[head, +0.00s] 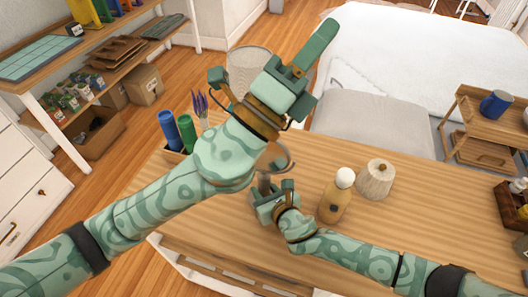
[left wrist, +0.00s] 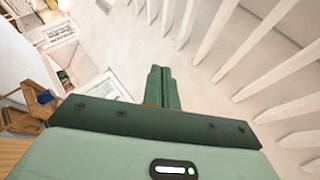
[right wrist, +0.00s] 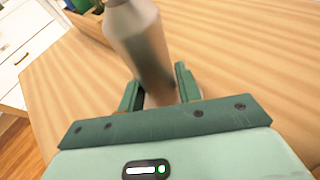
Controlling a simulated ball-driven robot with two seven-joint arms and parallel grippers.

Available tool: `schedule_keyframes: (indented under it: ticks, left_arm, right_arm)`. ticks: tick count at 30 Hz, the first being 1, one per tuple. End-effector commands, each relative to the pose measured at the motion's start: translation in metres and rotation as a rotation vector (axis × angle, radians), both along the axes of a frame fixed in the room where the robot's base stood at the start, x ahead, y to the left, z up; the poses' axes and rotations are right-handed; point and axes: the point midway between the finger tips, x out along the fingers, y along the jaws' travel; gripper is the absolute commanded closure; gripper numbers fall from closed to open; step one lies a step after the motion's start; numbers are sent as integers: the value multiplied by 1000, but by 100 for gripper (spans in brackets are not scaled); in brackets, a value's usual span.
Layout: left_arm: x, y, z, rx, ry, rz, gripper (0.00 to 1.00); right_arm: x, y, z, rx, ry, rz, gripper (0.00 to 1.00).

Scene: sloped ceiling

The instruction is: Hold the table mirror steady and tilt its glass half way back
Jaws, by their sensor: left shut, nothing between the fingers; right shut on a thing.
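The table mirror (head: 280,157) stands on the wooden table, with its round head partly hidden behind my left forearm. How far its glass is tilted cannot be told. My right gripper (head: 268,187) is shut on the mirror's grey post, low over the table; the post (right wrist: 143,45) rises between the fingers in the right wrist view. My left gripper (head: 325,38) is raised well above and beyond the mirror, shut and empty. Its closed fingers (left wrist: 160,85) point at the pale wall and white slats in the left wrist view.
On the table (head: 420,240), a bottle with a white top (head: 336,195) and a ribbed lidded pot (head: 376,181) stand right of my right gripper. Blue and green cylinders (head: 178,132) stand at the left edge. A dark tray (head: 512,207) is at the right. The table's right middle is clear.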

Motion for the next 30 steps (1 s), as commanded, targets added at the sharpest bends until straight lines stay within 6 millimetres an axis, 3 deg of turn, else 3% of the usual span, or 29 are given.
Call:
schedule_keyframes:
  ticks: [1,2,5,8,11,14,16,21,25,30]
  left_arm:
    - [-10,-21,18,72,-118,-64,100]
    - [-17,-34,24,125,-183,-105,100]
    - [-40,-74,29,345,-389,-244,100]
    - [-50,-103,8,642,-551,-367,100]
    - [-40,-111,-28,971,-629,-448,100]
    - [-14,-98,-64,1306,-612,-484,100]
    - [9,-77,-86,1529,-544,-487,100]
    - [52,-5,-133,1962,-210,-481,100]
    - [58,42,-158,2140,85,-494,100]
    - [48,71,-163,2230,320,-514,100]
  right_arm:
    - [0,0,0,0,1,0,100]
    - [0,0,0,0,1,0,100]
    - [0,0,0,0,1,0,100]
    - [0,0,0,0,1,0,100]
    - [0,0,-1,0,1,0,100]
    - [0,0,-1,0,1,0,100]
    - [0,0,-1,0,1,0,100]
    - [0,0,-1,0,2,0,100]
    - [0,0,-1,0,2,0,100]
    - [0,0,-1,1,3,-1,100]
